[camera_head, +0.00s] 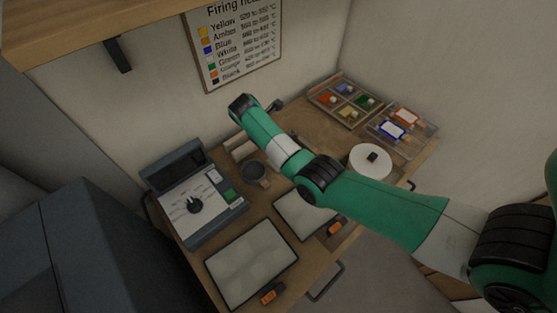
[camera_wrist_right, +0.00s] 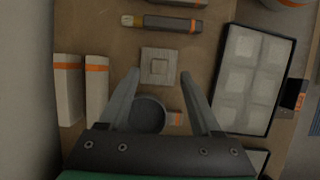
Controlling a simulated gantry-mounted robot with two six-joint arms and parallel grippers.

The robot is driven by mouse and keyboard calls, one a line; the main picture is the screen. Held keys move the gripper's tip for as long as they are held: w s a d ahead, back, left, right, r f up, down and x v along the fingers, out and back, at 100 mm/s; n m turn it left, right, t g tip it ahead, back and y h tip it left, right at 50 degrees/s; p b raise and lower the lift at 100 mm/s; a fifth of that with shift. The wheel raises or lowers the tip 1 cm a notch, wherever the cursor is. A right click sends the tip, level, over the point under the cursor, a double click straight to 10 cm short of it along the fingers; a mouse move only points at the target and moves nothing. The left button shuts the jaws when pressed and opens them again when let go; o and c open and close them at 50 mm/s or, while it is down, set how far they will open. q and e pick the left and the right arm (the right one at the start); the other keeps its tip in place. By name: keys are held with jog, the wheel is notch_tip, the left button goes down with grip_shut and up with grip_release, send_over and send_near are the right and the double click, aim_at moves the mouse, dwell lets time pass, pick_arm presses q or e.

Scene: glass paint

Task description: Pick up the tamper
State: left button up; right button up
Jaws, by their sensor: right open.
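A flat square block with a smaller raised square on top (camera_wrist_right: 158,66), which looks like the tamper, lies on the wooden bench in the right wrist view. My right gripper (camera_wrist_right: 160,74) is open above the bench, its fingers spread on either side of the block, with nothing seen held. A dark round cup (camera_wrist_right: 148,113) with an orange-marked handle sits between the fingers, nearer the palm; it also shows in the head view (camera_head: 254,169). In the head view the block is not clearly visible behind my right arm. My left gripper is not in view.
Two pale boxes with orange bands (camera_wrist_right: 96,85) stand left of the fingers. A dark-handled tool (camera_wrist_right: 172,23) lies beyond the block. A black-rimmed tray with pale cells (camera_wrist_right: 289,85) is on the right. A control box (camera_head: 190,205) and colour tray (camera_head: 312,97) flank the bench.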

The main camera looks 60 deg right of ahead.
jog(key=b+x, duration=0.1)
jog(key=x, duration=0.4)
jog(key=shift+c, duration=0.3)
grip_shut()
dwell(1.0)
